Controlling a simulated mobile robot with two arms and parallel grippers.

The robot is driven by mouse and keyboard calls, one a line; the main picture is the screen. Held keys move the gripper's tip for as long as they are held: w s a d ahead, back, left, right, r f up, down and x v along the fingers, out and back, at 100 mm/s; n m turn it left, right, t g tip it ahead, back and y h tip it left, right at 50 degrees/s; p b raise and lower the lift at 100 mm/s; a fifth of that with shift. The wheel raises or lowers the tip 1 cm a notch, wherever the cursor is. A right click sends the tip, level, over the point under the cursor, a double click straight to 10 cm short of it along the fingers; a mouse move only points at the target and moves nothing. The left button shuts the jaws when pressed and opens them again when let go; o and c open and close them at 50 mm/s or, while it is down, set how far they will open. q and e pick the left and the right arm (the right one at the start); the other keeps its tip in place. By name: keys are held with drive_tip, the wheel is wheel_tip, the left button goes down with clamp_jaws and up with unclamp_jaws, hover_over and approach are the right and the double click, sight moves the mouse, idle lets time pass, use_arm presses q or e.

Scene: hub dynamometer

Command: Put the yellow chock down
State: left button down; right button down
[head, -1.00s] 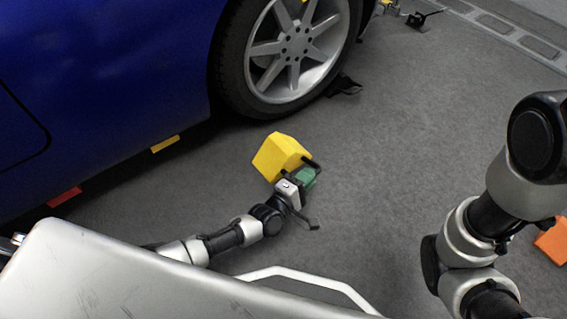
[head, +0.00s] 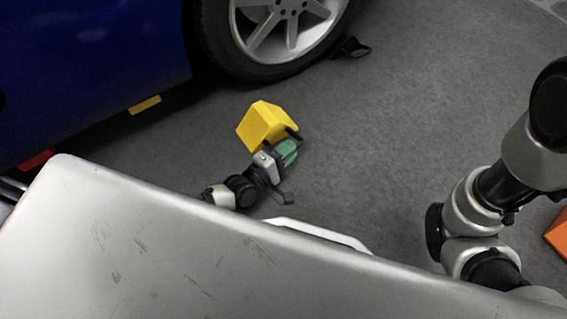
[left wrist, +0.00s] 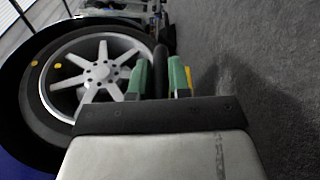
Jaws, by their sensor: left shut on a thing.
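The yellow chock (head: 266,124) shows in the head view in front of the car's wheel, apart from it. My left gripper (head: 289,146), with green fingers, is shut on the chock at its dark handle, on the chock's right side. I cannot tell whether the chock touches the floor. In the left wrist view my left gripper (left wrist: 160,80) has a dark bar between its fingers, and a sliver of yellow shows beside the right finger. My right arm stands at the right of the head view; its gripper is out of the picture.
The blue car (head: 90,65) fills the upper left, with its wheel (head: 285,30) above the chock. A black piece (head: 350,47) lies by the tyre. Yellow (head: 145,105) and red (head: 37,159) pieces show under the car. An orange block (head: 558,234) is at the right edge. Grey floor between is clear.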

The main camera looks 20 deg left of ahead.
use_arm(q)
drive_tip(key=shift+s+a+f, duration=0.2)
drive_tip(key=shift+a, duration=0.25)
wheel_tip(320, 180, down, 4)
drive_tip(key=b, duration=0.4)
drive_tip(key=c, duration=1.1)
unclamp_jaws()
drive_tip(key=shift+f, duration=0.1)
drive_tip(key=shift+s, duration=0.1)
